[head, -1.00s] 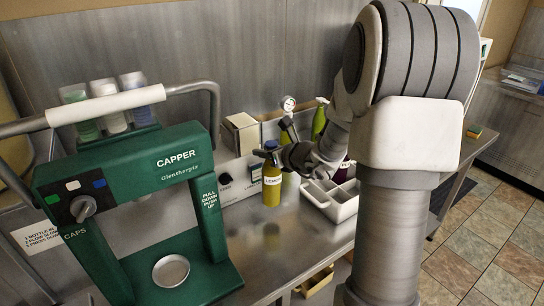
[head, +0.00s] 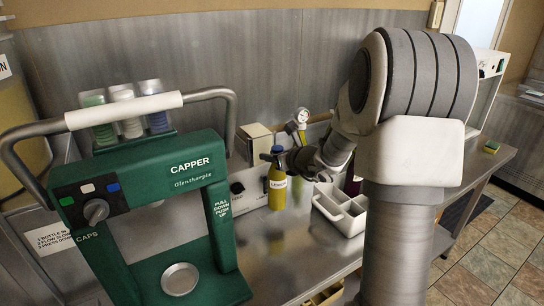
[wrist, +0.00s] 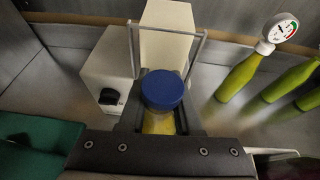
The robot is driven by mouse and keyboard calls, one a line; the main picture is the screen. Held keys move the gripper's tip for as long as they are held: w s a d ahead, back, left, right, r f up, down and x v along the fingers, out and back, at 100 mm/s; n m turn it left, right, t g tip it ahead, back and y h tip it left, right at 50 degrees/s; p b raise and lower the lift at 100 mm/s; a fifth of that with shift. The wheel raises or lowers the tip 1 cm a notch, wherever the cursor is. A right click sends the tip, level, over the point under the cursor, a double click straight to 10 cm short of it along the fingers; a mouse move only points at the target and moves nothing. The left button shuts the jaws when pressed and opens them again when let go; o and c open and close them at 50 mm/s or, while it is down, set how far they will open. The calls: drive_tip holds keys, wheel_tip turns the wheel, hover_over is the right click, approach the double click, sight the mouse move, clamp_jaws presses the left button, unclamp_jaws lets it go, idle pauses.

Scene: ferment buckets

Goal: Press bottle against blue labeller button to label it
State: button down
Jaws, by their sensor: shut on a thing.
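My gripper (head: 279,158) is shut around the upper part of a yellow bottle (head: 277,190), which hangs about upright. In the wrist view the bottle's blue cap (wrist: 162,89) sits between the fingers, with some yellow (wrist: 158,124) below. The pale labeller housing (head: 250,182) with a black knob stands right behind the bottle; it also shows in the wrist view (wrist: 104,82). The blue button is not clearly visible, as the bottle covers that area. I cannot tell whether the bottle touches the labeller.
The green capper (head: 190,172) stands at left. A white divided caddy (head: 342,209) is right of the bottle. Green bottles (wrist: 244,76), one with a gauge (wrist: 279,28), stand right in the wrist view. A steel counter (head: 300,254) has bare room in front.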

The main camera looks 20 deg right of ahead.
drive_tip(key=shift+w+a+r, duration=0.15)
drive_tip(key=shift+w, duration=0.6)
idle(0.4)
drive_tip(key=shift+s+d+b, duration=0.25)
drive_tip(key=shift+s+b, duration=0.1)
drive_tip(key=shift+s, duration=0.9)
drive_tip(key=shift+s+d+b, duration=0.25)
drive_tip(key=shift+s+b, duration=0.1)
drive_tip(key=shift+s, duration=0.85)
drive_tip(key=p+v, duration=0.2)
drive_tip(key=v, duration=0.6)
drive_tip(key=shift+s, duration=0.4)
